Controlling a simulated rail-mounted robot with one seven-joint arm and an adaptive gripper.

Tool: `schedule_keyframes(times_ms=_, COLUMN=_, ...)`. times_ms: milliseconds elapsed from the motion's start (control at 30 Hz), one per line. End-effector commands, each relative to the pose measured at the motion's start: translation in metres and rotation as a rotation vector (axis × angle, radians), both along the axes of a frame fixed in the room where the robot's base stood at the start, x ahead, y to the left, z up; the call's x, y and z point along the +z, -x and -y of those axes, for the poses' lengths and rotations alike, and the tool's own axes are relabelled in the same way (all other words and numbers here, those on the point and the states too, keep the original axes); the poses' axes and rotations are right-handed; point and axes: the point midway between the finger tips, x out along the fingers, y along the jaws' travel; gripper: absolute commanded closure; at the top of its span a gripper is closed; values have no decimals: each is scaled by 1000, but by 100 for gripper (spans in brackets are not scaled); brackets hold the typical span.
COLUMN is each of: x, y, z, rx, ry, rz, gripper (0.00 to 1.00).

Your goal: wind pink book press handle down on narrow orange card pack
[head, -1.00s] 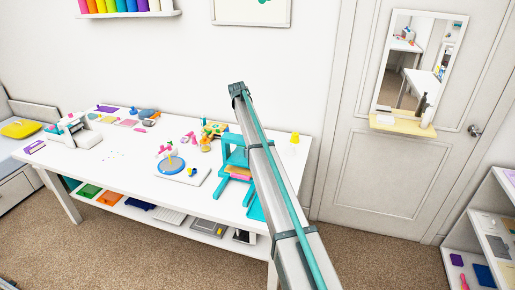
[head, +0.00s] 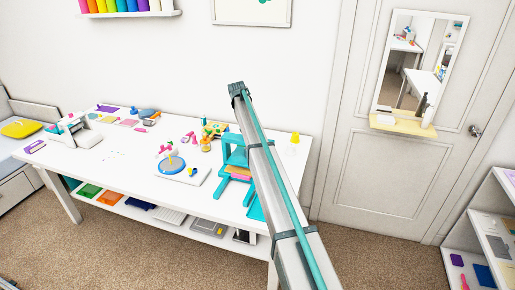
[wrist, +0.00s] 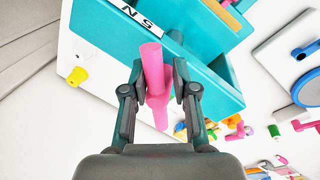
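The teal book press (head: 236,157) stands near the right end of the white table, partly hidden behind my arm in the head view. It also fills the top of the wrist view (wrist: 205,55). Its pink handle (wrist: 152,58) lies between the fingers of my gripper (wrist: 158,82), which look shut on it. My gripper is hidden in the head view. An orange card pack (head: 240,171) lies low inside the press frame; an orange edge (wrist: 228,18) also shows in the wrist view. I cannot tell whether the press plate touches the pack.
A yellow cone (head: 295,138) stands right of the press. Small craft items crowd the table's back. A shelf unit (head: 492,225) stands at the right.

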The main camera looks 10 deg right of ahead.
Motion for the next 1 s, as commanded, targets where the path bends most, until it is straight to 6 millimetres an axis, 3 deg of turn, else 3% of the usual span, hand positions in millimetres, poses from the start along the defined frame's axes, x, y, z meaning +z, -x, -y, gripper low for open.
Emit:
schedule_keyframes(times_ms=367, x=2, y=0, z=0, rx=0, ry=-1, rz=-1, gripper=74)
schedule_keyframes(times_ms=1000, x=45, y=1, z=1, rx=-2, ry=1, rz=-3, gripper=74)
